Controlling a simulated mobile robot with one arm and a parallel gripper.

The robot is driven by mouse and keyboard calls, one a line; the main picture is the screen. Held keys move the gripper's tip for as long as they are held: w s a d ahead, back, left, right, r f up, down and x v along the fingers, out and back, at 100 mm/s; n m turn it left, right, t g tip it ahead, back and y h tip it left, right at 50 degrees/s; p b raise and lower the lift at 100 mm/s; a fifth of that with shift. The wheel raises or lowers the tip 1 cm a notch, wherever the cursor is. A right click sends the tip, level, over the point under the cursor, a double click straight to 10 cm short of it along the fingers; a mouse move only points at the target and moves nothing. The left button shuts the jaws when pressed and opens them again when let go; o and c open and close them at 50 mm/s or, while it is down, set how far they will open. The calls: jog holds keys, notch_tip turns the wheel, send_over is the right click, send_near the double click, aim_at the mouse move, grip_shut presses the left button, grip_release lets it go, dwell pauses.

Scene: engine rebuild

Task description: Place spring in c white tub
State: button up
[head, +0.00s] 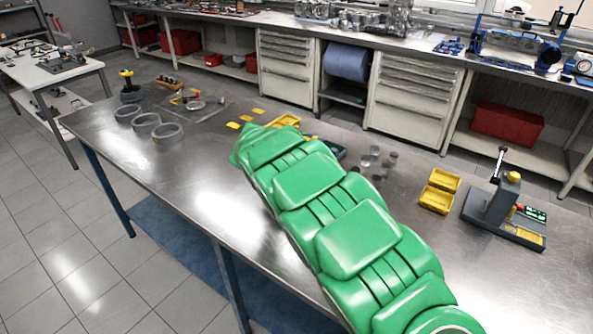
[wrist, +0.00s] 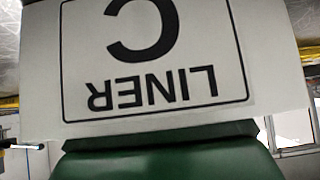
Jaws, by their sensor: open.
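A white panel (wrist: 95,110) marked "LINER C", upside down, fills the upper middle of the wrist view at close range. I cannot tell whether it is a tub's wall. Three round, pale, tub-like rings (head: 146,122) stand at the left end of the steel table in the head view. I can read no letters on them. I cannot make out the spring. My green arm crosses the middle of the head view, and its far end lies above the table. My gripper's fingers show in neither view.
The steel table (head: 215,185) has several small grey cylinders (head: 377,162) behind my arm. Yellow trays (head: 437,200) and a grey stand (head: 493,205) are on the right. A clear tray (head: 205,108) with tools lies at the back left. The left front is bare.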

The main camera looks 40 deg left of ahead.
jog(key=v, duration=1.1)
jog(key=shift+s+r, duration=0.15)
dwell(0.3)
